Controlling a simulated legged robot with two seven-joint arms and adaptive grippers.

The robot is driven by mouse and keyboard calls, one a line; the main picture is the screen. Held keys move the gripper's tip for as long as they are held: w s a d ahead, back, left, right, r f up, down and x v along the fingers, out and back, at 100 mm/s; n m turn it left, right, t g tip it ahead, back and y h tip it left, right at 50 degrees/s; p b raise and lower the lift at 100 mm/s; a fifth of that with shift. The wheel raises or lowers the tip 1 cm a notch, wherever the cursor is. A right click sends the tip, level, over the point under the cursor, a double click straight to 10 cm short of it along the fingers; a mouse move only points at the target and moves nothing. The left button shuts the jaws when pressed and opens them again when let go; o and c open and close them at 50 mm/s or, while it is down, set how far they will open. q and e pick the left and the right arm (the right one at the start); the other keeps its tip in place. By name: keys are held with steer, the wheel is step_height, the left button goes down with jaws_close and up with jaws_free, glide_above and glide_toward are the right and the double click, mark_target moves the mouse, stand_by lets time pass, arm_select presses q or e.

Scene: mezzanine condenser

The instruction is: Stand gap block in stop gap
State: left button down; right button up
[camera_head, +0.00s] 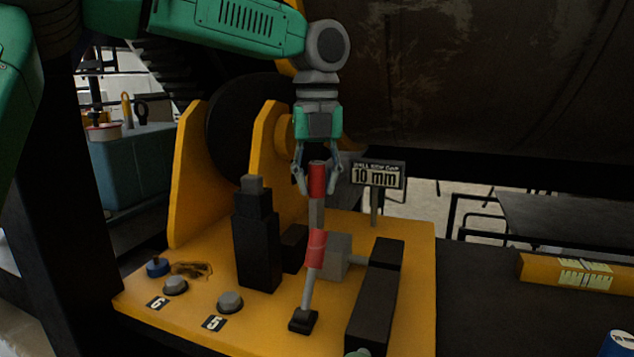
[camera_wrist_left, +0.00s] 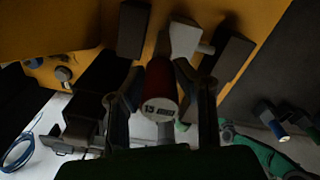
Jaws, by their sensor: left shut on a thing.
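My left gripper (camera_head: 318,188) points down and is shut on the red handle of the gap block (camera_head: 317,181). The gap block is upright, with a grey lower part. In the left wrist view the round labelled end of its red handle (camera_wrist_left: 160,92) sits between the fingers. The stop gap seems to lie between a small dark block (camera_head: 293,247) and a grey block on a rod (camera_head: 337,256). The gap block's lower end is in line with that space in the head view; whether it is inside is hidden behind a red-sleeved lever (camera_head: 316,248). My right gripper is not in view.
A "10 mm" sign (camera_head: 377,177) stands behind on the yellow base (camera_head: 190,320). A tall black post (camera_head: 257,240) is at left, a long black block (camera_head: 375,305) at right. Bolts (camera_head: 230,301) and a blue-capped item (camera_head: 157,266) sit at front left.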

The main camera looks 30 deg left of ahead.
mark_target(310, 224)
arm_select(q)
steer(key=shift+d+f, duration=0.1)
steer(key=shift+f, duration=0.45)
steer(key=f, duration=0.1)
steer(key=a+f, duration=0.1)
steer(key=f, duration=0.3)
steer(key=shift+w+a+f, duration=0.15)
steer(key=shift+a+f, duration=0.05)
steer(key=shift+a, duration=0.2)
steer(key=shift+s+d+r, duration=0.2)
steer(key=shift+s+d, duration=0.05)
steer(key=shift+s, duration=0.05)
steer(key=shift+w+a+f, duration=0.1)
steer(key=shift+f, duration=0.95)
steer(key=c, duration=1.3)
jaws_free()
